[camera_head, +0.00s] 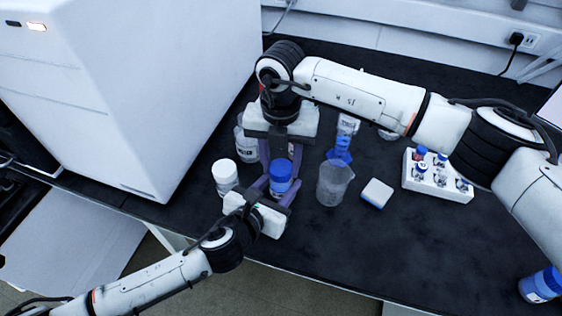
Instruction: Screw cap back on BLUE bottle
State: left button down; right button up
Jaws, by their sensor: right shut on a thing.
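My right gripper (281,166) reaches in from behind and is shut on the blue cap. My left gripper (274,187) comes in from the front left, with its fingers on either side of the bottle. Whether they touch it is hidden. How the cap sits on the bottle's neck cannot be made out.
A white-capped bottle (225,175) stands close on the left, with a clear bottle (246,146) behind it. A beaker (334,183), a blue-and-white box (377,193) and a white vial rack (438,183) stand to the right. Another blue-capped bottle (540,286) is at the lower right.

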jog(key=m, duration=0.5)
jog(key=o, duration=1.2)
jog(key=shift+r, duration=0.1)
notch_tip(320, 180, up, 12)
jog(key=shift+f, duration=0.1)
pick_arm(q)
jog(key=c, duration=0.9)
grip_release()
